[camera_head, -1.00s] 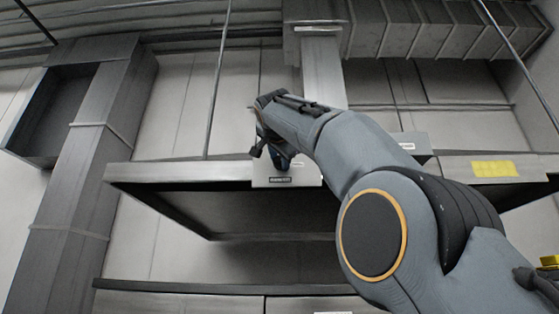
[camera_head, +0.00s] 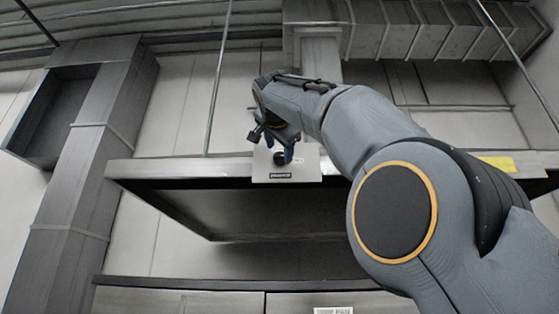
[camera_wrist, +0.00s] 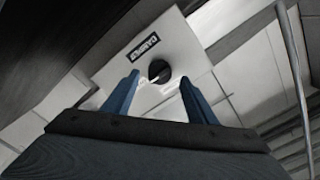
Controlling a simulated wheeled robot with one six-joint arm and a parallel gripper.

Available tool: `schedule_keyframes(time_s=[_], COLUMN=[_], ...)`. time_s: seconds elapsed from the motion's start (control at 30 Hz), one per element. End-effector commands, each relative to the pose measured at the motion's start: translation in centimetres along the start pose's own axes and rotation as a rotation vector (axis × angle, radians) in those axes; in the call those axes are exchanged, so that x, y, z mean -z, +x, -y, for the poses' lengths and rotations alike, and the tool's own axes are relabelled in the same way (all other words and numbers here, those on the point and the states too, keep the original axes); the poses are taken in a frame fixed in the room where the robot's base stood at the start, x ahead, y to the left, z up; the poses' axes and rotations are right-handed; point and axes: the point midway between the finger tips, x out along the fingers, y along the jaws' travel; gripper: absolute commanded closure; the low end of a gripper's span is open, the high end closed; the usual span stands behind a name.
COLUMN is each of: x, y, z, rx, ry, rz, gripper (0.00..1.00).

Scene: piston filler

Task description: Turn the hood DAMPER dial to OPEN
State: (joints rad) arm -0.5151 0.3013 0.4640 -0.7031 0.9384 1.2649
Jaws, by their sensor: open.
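The hood damper dial (camera_wrist: 159,71) is a dark round knob on a pale square plate (camera_wrist: 185,45) with a black label (camera_wrist: 139,45). In the head view the dial (camera_head: 280,158) sits low on the plate, just above the label (camera_head: 280,176), partly behind my gripper. My gripper (camera_head: 272,145) is in front of the plate. In the wrist view its two blue fingers (camera_wrist: 160,92) are apart, with the dial beyond and between their tips. It holds nothing. The dial's setting cannot be read.
The plate is on the front edge of a long hood (camera_head: 150,168). A yellow label (camera_head: 497,163) is on the hood at right. A large duct (camera_head: 85,150) runs down the left, and a thin rod (camera_head: 217,80) hangs above the hood.

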Motion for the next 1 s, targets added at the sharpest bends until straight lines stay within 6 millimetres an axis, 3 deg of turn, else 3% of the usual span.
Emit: schedule_keyframes(time_s=[0.13,0.33,1.0], x=[-0.1,-0.1,-0.2], y=[-2.3,-3.8,-3.7], z=[-0.1,-0.1,-0.2], rx=[0.003,0.000,-0.004], ry=[0.001,0.000,-0.005], rz=[0.000,0.000,0.003], gripper=[0.48,0.48,0.48])
